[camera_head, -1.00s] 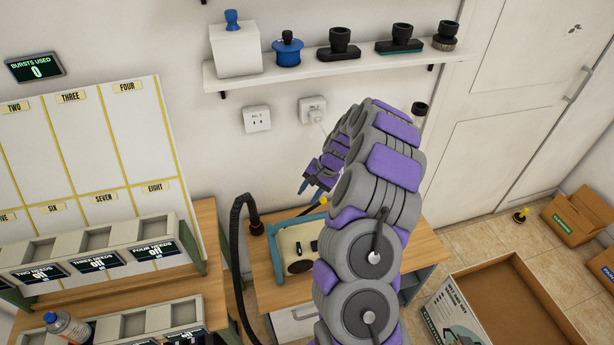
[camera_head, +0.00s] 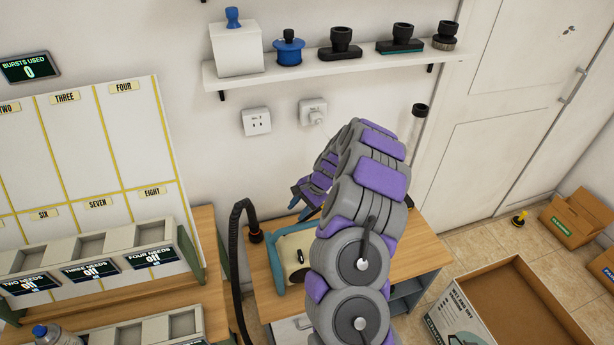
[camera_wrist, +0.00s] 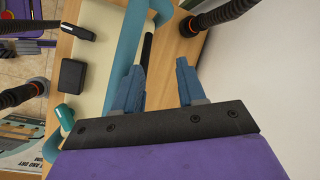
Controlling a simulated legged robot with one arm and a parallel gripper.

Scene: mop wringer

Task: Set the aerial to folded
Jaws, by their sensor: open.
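A cream device with a teal frame (camera_head: 274,268) stands on the wooden table; the wrist view shows its cream face (camera_wrist: 102,72) up close. A thin black rod (camera_wrist: 147,50), possibly the aerial, shows in the wrist view beside the teal bar (camera_wrist: 124,50). My gripper (camera_wrist: 158,68) is open, its two blue-grey fingers apart and nothing visibly held. The rod lies near the left finger, partly hidden by it; I cannot tell if they touch. In the head view, my gripper (camera_head: 308,200) is over the device, and my arm covers the device's right part.
A black hose (camera_head: 238,250) rises left of the device. A shelf (camera_head: 330,66) with attachments and two wall sockets are behind. A rack (camera_head: 90,250) stands at left. An open cardboard box (camera_head: 515,300) is on the floor at right. Bare tabletop (camera_head: 415,250) shows right of my arm.

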